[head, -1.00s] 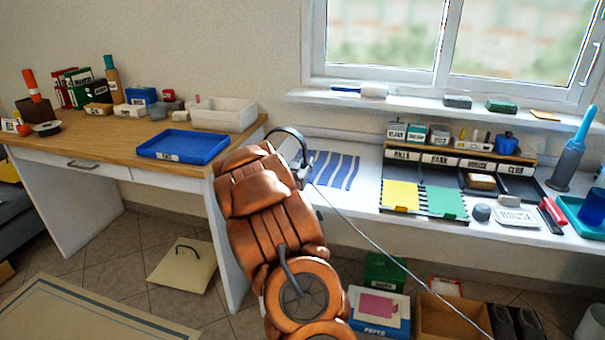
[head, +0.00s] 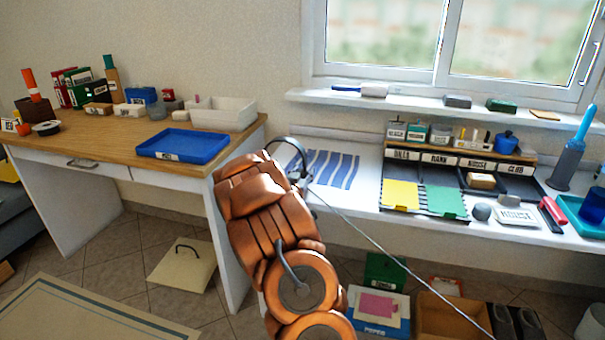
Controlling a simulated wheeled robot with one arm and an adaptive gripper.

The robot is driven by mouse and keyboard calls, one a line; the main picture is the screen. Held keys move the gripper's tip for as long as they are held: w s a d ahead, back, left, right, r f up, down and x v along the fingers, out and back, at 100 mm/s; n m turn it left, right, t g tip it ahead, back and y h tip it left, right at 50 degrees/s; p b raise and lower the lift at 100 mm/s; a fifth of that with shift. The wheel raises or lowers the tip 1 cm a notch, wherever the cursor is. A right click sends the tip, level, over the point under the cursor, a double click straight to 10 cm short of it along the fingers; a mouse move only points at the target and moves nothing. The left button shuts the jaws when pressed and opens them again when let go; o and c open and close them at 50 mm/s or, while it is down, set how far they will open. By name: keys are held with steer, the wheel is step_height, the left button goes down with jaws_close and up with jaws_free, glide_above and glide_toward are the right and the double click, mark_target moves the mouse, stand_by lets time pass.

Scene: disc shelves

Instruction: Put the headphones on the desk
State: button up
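The dark headphones (head: 287,141) show as a thin curved band just beyond the end of my copper-coloured arm, in front of the white desk's left end. My gripper (head: 301,177) is at the headphones, mostly hidden behind my arm; the headphones move along with it, so it appears shut on them. The rest of the headphones is hidden. A thin grey cable runs from there down to the right. The wooden-topped desk (head: 110,143) stands at left, and the white desk (head: 335,200) runs below the window at right.
A blue tray (head: 183,145) and a white bin (head: 224,115) sit near the wooden desk's right end. A striped blue mat (head: 332,169) lies on the white desk, left of a labelled organiser (head: 460,160). Boxes (head: 380,310) stand on the floor below.

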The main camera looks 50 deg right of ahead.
steer(key=shift+o, duration=0.9)
